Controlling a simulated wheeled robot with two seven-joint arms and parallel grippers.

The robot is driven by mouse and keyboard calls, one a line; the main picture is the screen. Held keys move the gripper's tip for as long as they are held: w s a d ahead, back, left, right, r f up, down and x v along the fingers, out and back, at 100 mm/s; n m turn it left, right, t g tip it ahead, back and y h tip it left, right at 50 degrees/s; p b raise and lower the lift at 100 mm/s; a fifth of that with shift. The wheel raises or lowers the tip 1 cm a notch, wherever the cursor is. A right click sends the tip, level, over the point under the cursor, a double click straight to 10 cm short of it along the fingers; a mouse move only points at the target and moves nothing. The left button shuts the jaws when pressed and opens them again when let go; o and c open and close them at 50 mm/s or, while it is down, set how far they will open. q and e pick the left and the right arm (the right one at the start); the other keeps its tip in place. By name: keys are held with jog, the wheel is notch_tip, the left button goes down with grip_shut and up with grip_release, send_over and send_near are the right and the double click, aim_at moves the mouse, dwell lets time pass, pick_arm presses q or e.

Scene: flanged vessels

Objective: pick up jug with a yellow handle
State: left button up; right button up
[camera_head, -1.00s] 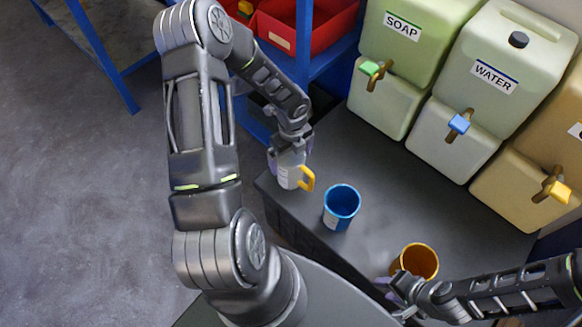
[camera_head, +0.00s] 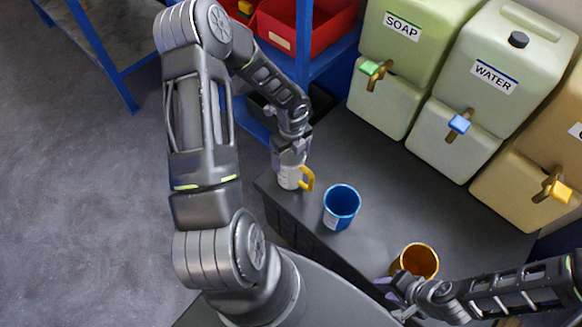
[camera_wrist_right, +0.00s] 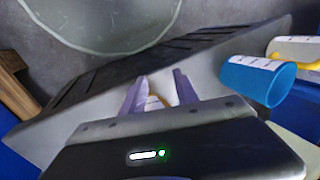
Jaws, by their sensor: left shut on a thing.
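The jug (camera_head: 289,178) is white with a yellow handle (camera_head: 307,179) and stands upright near the left end of the dark counter. My left gripper (camera_head: 289,158) comes down over it from above and is shut on its upper part, hiding some of the rim. In the right wrist view the jug (camera_wrist_right: 292,49) shows at the right edge, beyond the blue cup. My right gripper (camera_wrist_right: 158,88) is open, its fingers apart, beside the orange cup (camera_head: 418,262). A bit of orange shows between those fingers in the wrist view.
A blue cup (camera_head: 341,208) stands on the counter (camera_head: 375,180) between the jug and the orange cup. Dispensers labelled SOAP (camera_head: 400,60) and WATER (camera_head: 485,90), and a tan one (camera_head: 530,175), line the back. A blue rack with red bins (camera_head: 325,25) stands behind the jug.

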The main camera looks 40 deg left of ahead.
pick_arm(q)
jog(key=c, duration=0.3)
jog(key=shift+c, duration=0.2)
notch_tip(320, 180, up, 10)
dwell(0.4)
jog(key=shift+w, duration=0.1)
dwell(0.7)
jog(key=shift+w+d+r+n, duration=0.3)
jog(key=shift+w+r+n, duration=0.15)
jog(key=shift+n, duration=0.15)
jog(key=w+d+r+n, duration=0.4)
jog(key=d+r+n, duration=0.3)
jog(key=n, duration=0.3)
jog(key=w+d+r+n, duration=0.5)
jog(key=d+n, duration=0.3)
jog(key=n, duration=0.2)
jog(key=shift+w+r, duration=0.3)
jog(key=shift+r, duration=0.55)
